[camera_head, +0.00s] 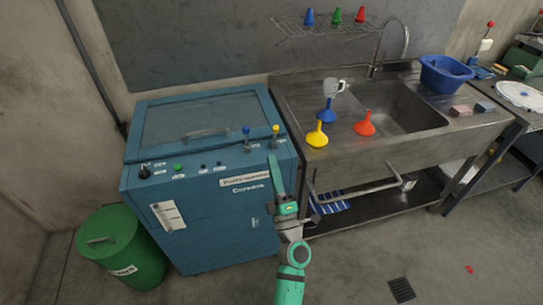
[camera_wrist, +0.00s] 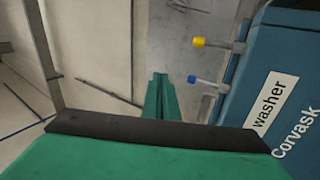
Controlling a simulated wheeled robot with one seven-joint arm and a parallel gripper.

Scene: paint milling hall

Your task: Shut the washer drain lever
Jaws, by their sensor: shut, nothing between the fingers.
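The blue parts washer (camera_head: 205,235) stands at the left. Two levers rise from its top front right, one with a blue knob (camera_head: 246,131) and one with a yellow knob (camera_head: 275,129). Their small labels are unreadable, so I cannot tell which is the drain lever. My gripper (camera_head: 272,160) is shut and empty, overlapping the washer's front right edge just below the yellow-knobbed lever. In the wrist view my closed green fingers (camera_wrist: 160,78) show left of the blue knob (camera_wrist: 191,79) and yellow knob (camera_wrist: 199,42), apart from both.
A black-knobbed control (camera_head: 144,172) and a green button (camera_head: 178,167) sit on the washer's left front. A green bin (camera_head: 122,250) stands left of the washer. A steel sink (camera_head: 345,157) with funnels stands at its right. Floor at the front right is mostly clear.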

